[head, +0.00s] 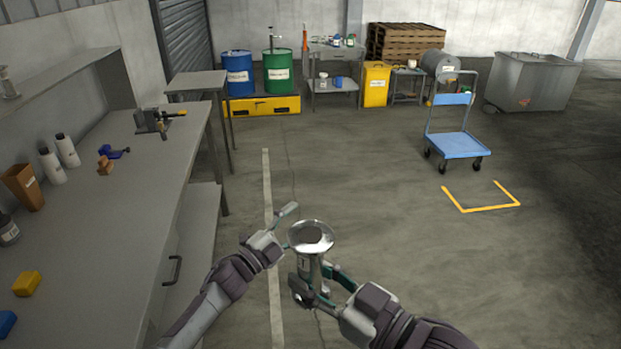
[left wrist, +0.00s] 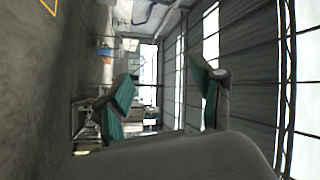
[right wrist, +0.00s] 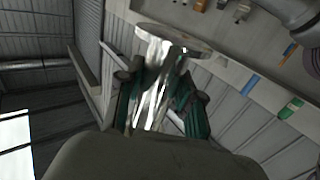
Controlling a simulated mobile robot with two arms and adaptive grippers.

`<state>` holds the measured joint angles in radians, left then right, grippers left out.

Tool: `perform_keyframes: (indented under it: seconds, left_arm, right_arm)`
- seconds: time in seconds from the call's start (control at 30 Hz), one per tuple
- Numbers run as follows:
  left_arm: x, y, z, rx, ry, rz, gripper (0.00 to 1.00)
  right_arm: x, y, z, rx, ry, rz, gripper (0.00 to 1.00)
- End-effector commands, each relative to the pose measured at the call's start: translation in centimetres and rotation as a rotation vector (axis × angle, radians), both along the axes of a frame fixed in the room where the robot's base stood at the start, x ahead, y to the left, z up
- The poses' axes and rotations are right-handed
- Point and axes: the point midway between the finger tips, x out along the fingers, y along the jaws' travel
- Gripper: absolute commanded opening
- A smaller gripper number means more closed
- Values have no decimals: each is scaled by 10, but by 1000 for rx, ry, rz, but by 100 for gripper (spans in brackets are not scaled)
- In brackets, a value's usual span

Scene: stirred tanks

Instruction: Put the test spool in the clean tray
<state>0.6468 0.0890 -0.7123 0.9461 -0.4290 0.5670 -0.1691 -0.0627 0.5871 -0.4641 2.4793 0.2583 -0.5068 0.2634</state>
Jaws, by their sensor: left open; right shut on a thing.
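The test spool (head: 311,238) is a shiny metal piece with a wide round flange on top and a narrower body. My right gripper (head: 315,288) is shut on its body and holds it upright above the floor. In the right wrist view the spool (right wrist: 160,80) stands between the teal finger pads of my right gripper (right wrist: 160,105). My left gripper (head: 275,228) is open and empty, just left of the spool's flange. Its spread fingers show in the left wrist view (left wrist: 165,100). I cannot make out a clean tray in these frames.
A long grey workbench (head: 110,200) runs along the left, with white bottles (head: 58,160), a vise (head: 155,121) and a yellow block (head: 27,284) on it. A blue cart (head: 458,144) stands at the right. Drums (head: 278,72) stand on a yellow base at the back. The middle floor is clear.

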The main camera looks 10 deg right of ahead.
Motion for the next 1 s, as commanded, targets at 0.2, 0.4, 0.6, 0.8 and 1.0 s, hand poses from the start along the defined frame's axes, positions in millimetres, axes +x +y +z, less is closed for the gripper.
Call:
perform_keyframes:
  seconds: [0.2, 0.4, 0.6, 0.8, 1.0]
  left_arm:
    - [-28, -55, 121, 80, -378, -238, 67]
    - [-92, -98, 212, 211, -776, -511, 67]
    - [-179, -119, 262, 447, -1223, -865, 67]
    - [-235, -100, 268, 773, -1571, -1233, 67]
    - [-250, -53, 270, 1163, -1759, -1581, 67]
  right_arm:
    - [0, 0, 1, 1, -2, 0, 0]
    - [0, 0, 1, 1, -2, 0, 0]
    - [0, 0, 1, 1, -2, 0, 0]
    - [0, 0, 1, 1, -2, 0, 0]
    - [0, 0, 1, 1, -2, 0, 0]
